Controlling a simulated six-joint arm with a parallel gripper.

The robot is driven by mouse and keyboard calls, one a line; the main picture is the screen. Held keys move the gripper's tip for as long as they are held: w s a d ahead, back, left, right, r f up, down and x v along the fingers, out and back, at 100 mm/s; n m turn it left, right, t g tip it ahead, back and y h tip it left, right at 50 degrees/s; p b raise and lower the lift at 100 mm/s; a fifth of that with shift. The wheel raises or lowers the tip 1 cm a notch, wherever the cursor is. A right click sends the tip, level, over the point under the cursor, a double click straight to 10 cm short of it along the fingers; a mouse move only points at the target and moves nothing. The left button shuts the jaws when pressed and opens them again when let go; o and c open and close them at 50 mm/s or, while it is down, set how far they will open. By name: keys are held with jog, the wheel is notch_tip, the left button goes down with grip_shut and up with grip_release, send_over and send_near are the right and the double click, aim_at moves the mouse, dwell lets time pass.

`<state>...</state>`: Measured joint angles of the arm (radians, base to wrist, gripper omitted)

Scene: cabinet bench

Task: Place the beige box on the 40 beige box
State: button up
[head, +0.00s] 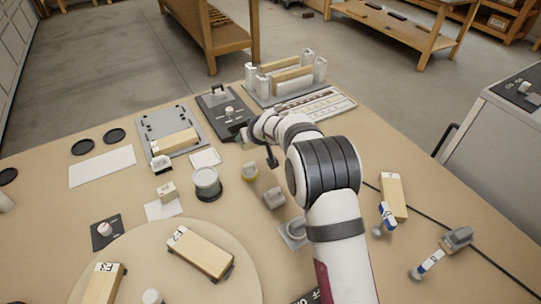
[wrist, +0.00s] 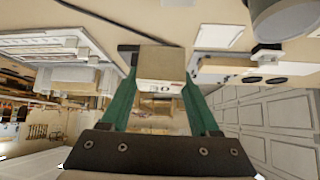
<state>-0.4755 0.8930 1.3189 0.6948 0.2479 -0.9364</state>
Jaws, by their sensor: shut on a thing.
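My gripper (wrist: 162,80) is shut on a beige box (wrist: 161,62), which sits between its two green fingers with a small dark-printed label facing the camera. In the head view my gripper (head: 246,136) is above the back middle of the bench, beside the dark panel; the held box is not clear there. Long beige boxes with labelled ends lie on the round board (head: 200,252) and at the front left (head: 104,283). A small beige box (head: 167,190) stands by a white card. I cannot read which box bears 40.
A grey fixture plate (head: 150,122) holds another long beige box (head: 175,140). A grey tin (head: 207,182) stands left of my arm. A rack (head: 262,95) and white tray (head: 318,105) stand at the back. Another beige box (head: 394,194) lies at right. A black cable crosses the right side.

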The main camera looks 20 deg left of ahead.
jog(key=s+d+r+n+g, duration=0.1)
jog(key=d+r, duration=0.1)
jog(key=d, duration=1.1)
jog(key=s+d+r+g, duration=0.1)
jog(key=s+d+r, duration=0.1)
jog(key=d, duration=1.1)
jog(key=w+a+f, duration=0.1)
jog(key=a+f, duration=0.1)
jog(key=a, duration=0.1)
jog(key=w+a+f, duration=0.1)
jog(key=a+f, duration=0.1)
jog(key=a, duration=0.1)
jog(key=w+a+f, duration=0.1)
jog(key=a+f, duration=0.1)
jog(key=a, duration=0.1)
jog(key=shift+a+f, duration=0.3)
jog(key=shift+a, duration=0.1)
notch_tip(320, 180, down, 4)
jog(key=shift+a+f, duration=0.15)
jog(key=shift+f, duration=0.1)
jog(key=o, duration=1.4)
jog(key=shift+o, duration=0.2)
